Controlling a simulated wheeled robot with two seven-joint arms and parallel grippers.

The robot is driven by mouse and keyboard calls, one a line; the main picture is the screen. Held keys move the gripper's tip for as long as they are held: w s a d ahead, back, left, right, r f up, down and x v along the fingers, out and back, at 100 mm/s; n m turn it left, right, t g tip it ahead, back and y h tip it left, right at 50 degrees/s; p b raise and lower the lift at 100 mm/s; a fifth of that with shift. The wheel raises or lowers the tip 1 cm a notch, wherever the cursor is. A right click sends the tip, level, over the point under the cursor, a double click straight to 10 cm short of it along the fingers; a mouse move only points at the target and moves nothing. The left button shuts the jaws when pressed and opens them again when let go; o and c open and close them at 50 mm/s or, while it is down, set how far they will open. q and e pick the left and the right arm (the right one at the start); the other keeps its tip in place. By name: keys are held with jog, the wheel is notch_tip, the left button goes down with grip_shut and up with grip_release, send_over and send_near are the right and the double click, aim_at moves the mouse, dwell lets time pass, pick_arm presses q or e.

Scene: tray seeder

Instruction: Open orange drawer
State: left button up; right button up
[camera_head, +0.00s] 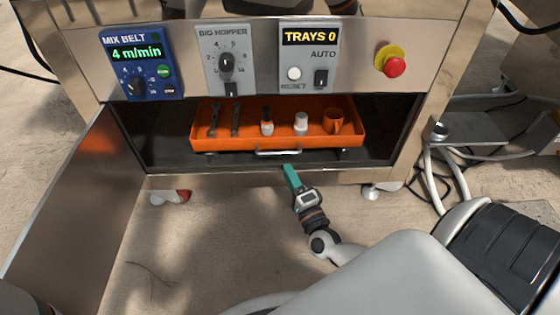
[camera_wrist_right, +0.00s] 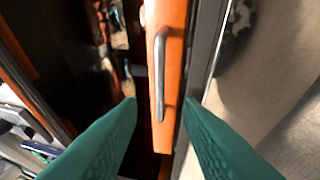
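The orange drawer (camera_head: 215,144) sits inside the dark lower bay of the machine. Its silver bar handle (camera_head: 278,153) is at the middle of its front edge. My right gripper (camera_head: 289,167) is just in front of and below the handle. In the right wrist view the green fingers (camera_wrist_right: 159,101) are apart, one on each side of the drawer's orange front (camera_wrist_right: 180,20) and handle (camera_wrist_right: 159,75). I see no contact with the handle. My left gripper is not in view.
The drawer holds two wrenches (camera_head: 235,119), a small bottle (camera_head: 267,124), a white container (camera_head: 301,122) and an orange cup (camera_head: 333,122). A metal door (camera_head: 70,215) stands open at left. Control panels (camera_head: 225,58) and a red stop button (camera_head: 394,67) are above. Cables lie at right.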

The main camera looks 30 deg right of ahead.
jog(key=b+x, duration=0.1)
jog(key=x, duration=0.5)
jog(key=shift+w+b, duration=0.3)
jog(key=shift+b, duration=0.05)
grip_shut()
